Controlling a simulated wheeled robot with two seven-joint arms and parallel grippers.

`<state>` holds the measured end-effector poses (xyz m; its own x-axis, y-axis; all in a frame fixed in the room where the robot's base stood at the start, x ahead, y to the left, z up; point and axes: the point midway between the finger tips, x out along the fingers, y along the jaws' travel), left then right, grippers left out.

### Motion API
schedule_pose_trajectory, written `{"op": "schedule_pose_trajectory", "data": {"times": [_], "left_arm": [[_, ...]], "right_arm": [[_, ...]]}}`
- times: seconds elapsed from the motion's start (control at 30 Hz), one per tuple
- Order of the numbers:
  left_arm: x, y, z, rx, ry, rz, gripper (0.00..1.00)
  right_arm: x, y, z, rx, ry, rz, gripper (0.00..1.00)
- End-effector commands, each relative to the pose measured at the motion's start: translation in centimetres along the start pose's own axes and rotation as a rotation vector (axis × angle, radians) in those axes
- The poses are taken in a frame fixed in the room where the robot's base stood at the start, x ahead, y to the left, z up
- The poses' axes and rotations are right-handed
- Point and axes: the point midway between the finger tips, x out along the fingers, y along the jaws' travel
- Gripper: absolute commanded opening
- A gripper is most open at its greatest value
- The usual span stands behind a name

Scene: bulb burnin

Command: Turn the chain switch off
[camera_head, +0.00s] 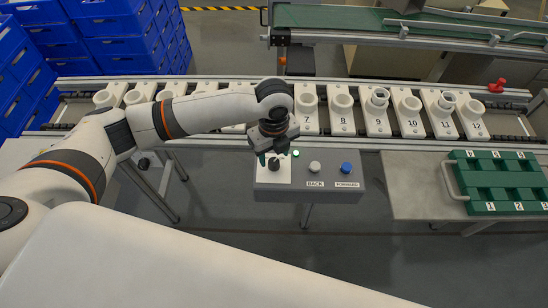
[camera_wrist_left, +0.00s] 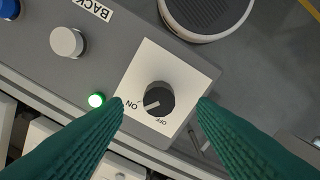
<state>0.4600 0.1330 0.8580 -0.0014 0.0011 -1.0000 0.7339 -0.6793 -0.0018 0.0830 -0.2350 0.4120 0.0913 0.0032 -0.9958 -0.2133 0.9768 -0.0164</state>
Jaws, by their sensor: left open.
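The chain switch is a black rotary knob (camera_head: 274,165) on a white plate at the left of the grey control box (camera_head: 265,187). In the left wrist view the knob (camera_wrist_left: 160,97) shows a pale pointer mark facing the ON label, with OFF beside it. A green lamp (camera_wrist_left: 97,100) near the plate is lit; it also shows in the head view (camera_head: 295,153). My left gripper (camera_head: 274,156) is over the knob. Its green fingers (camera_wrist_left: 160,101) are open, one on each side of the knob with visible gaps. My right gripper is not in view.
The box also has a white BACK button (camera_head: 314,166) and a blue FORWARD button (camera_head: 346,168). Behind it runs a conveyor with numbered white carriers (camera_head: 343,121). A green tray (camera_head: 480,183) lies on the table at right. Blue crates (camera_head: 120,40) are stacked at back left.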

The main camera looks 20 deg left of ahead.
Motion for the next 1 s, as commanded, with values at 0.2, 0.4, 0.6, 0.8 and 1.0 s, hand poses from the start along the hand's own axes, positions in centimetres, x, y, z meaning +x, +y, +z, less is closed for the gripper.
{"op": "schedule_pose_trajectory", "data": {"times": [0.2, 0.4, 0.6, 0.8, 1.0], "left_arm": [[2.8, 0.0, 0.0, 0.0, 0.0, 0.0, 0.52], [3.6, 0.0, 0.0, 0.0, 0.001, 0.002, 0.52], [3.6, 0.0, 0.0, 0.0, 0.001, 0.002, 0.52], [3.5, 0.0, 0.0, -0.001, 0.001, 0.002, 0.19], [3.5, 0.0, 0.0, -0.004, 0.001, 0.002, 0.08]], "right_arm": [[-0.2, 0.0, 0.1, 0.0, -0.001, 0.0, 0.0], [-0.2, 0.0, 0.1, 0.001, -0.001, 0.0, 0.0], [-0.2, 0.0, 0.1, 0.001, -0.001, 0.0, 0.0], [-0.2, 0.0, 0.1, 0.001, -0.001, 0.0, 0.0], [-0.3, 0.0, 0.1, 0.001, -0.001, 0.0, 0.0]]}}
